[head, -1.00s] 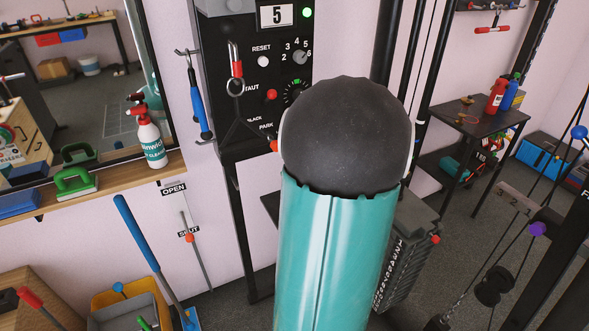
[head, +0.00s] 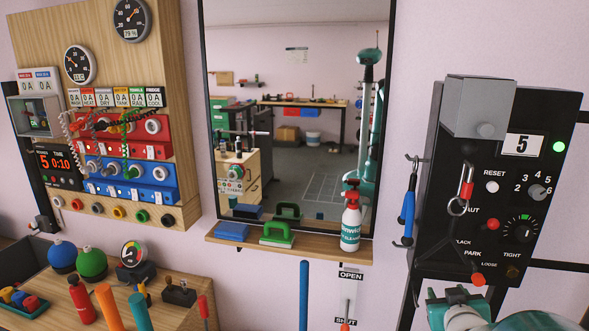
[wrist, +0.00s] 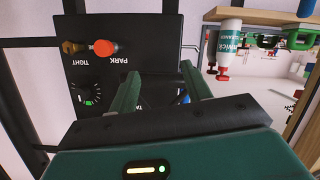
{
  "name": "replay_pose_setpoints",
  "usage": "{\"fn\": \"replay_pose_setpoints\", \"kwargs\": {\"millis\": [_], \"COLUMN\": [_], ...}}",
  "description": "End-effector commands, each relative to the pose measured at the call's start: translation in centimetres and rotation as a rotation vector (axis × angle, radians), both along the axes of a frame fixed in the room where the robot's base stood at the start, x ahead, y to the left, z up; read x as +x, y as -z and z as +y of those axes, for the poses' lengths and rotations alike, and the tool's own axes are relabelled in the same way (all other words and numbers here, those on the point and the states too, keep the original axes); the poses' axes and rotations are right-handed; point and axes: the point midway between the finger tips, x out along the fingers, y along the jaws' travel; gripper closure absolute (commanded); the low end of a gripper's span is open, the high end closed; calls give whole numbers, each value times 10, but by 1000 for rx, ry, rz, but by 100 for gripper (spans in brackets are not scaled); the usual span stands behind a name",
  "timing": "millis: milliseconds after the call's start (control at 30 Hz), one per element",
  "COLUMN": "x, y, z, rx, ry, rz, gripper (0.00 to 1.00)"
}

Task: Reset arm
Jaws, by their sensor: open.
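My gripper (wrist: 159,72) is open in the wrist view, its two green fingers apart with nothing seen between them. It is close in front of the black control box (wrist: 150,32), which appears upside down there. In the head view, the control box (head: 455,225) is at the right, with a display reading 5 and a white RESET button (head: 491,187). A teal part of my arm (head: 462,312) shows at the bottom right; my fingertips cannot be made out there.
A mirror (head: 290,60) hangs above a wooden shelf (head: 225,247) holding a spray bottle (head: 350,222) and a green-handled block (head: 277,238). A wooden panel (head: 100,20) with gauges and cables is at the left. Below it, a bench (head: 190,288) holds bottles and small items.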

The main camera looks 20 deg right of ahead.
Motion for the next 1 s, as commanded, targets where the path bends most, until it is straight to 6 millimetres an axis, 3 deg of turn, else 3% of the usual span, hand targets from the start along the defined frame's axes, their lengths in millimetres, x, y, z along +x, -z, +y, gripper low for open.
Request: {"fn": "replay_pose_setpoints", "kwargs": {"millis": [33, 133, 300, 467, 633, 800, 1000], "x": [11, 20, 19, -4, -48, -81, -86], "y": [-9, -18, -28, -36, -41, -43, -42], "z": [21, 59, 135, 215, 291, 328, 332], "rx": [13, 61, 162, 267, 362, 406, 414], "ry": [-13, -24, -73, -161, -286, -366, -374], "rz": [31, 109, 246, 393, 561, 667, 687], "gripper": [51, 51, 51, 51, 51, 51, 51]}}
